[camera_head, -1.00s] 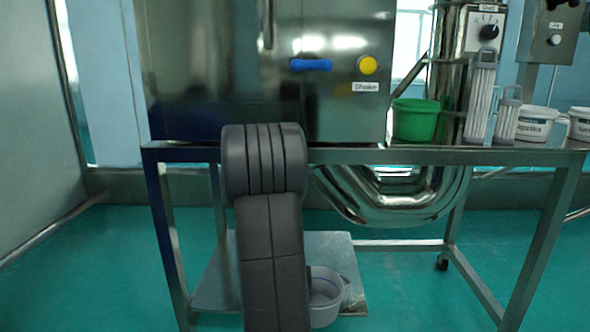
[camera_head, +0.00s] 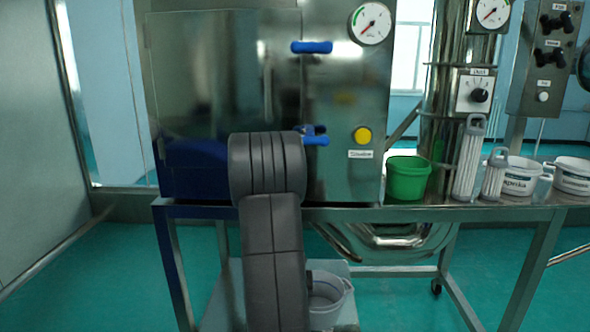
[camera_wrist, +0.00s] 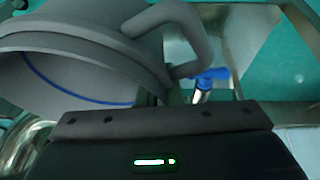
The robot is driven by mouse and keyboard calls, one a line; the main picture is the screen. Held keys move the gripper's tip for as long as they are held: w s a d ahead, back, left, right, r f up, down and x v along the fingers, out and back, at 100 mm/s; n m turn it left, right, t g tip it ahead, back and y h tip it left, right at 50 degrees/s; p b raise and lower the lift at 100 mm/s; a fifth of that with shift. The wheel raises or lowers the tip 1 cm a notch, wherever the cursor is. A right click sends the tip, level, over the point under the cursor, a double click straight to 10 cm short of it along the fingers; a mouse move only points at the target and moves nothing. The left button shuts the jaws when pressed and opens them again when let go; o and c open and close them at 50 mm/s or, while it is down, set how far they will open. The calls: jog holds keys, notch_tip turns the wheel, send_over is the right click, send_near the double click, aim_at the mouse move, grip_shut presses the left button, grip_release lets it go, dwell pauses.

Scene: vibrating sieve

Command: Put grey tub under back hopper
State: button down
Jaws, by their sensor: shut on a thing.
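The grey tub (camera_head: 328,300) shows low in the head view, just right of my arm's dark links, in front of the pale platform under the table. In the wrist view the tub (camera_wrist: 75,65) fills the upper left, with its open mouth, a blue line inside and a thick side handle. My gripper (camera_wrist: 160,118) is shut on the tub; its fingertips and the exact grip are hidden. My arm hides part of the tub in the head view. I cannot tell which part is the back hopper.
A steel table (camera_head: 450,213) carries a steel cabinet with blue handles (camera_head: 311,47), a green tub (camera_head: 407,178) and white labelled tubs (camera_head: 520,180). A bent steel pipe (camera_head: 400,240) hangs below. The wrist view shows a blue handle (camera_wrist: 208,78) near the tub. Floor at left is clear.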

jog(key=r+p, duration=0.6)
jog(key=w+r+p, duration=0.1)
jog(key=r+p, duration=0.2)
jog(key=p, duration=0.1)
jog(key=shift+r, duration=0.3)
jog(key=shift+s, duration=0.1)
